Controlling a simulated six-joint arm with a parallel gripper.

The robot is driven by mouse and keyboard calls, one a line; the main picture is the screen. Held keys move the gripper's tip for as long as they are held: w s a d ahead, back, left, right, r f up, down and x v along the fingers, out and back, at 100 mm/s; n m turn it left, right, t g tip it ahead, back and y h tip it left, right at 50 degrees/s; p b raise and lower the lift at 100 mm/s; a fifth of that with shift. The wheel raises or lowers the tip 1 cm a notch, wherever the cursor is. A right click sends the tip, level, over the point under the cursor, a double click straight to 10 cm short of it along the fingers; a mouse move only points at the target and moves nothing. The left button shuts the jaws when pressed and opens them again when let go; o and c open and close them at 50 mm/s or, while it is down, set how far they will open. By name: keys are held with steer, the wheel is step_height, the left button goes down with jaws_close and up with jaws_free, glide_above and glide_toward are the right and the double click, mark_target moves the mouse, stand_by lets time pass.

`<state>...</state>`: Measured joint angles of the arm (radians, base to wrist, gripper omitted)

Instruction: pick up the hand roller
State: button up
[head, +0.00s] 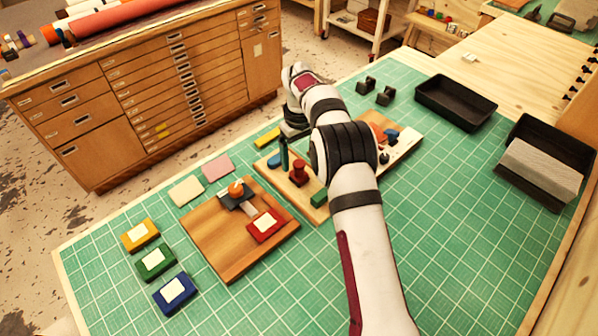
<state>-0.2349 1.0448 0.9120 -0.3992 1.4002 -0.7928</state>
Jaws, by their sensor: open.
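My gripper (291,131) points down over the left part of a light wooden board (310,196), beside a dark green upright piece (284,156). Its jaws are small here, and nothing shows held in them. I cannot tell for sure which item is the hand roller. A dark block with an orange knob (236,190) and a grey strip lies on the brown wooden board (215,245), left of and nearer than my gripper. Orange and blue pieces (391,135) lie on the light board's far right part. My arm hides the middle of that board.
Yellow (140,235), green (156,262) and blue (175,293) pads lie at the front left. A red pad (265,226) sits on the brown board. Black trays (456,101) stand at the right. The green mat (470,240) is clear at front right.

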mark_target(299, 163)
step_height(299, 163, down, 5)
steer(key=shift+r, duration=0.1)
jaws_close()
stand_by(0.4)
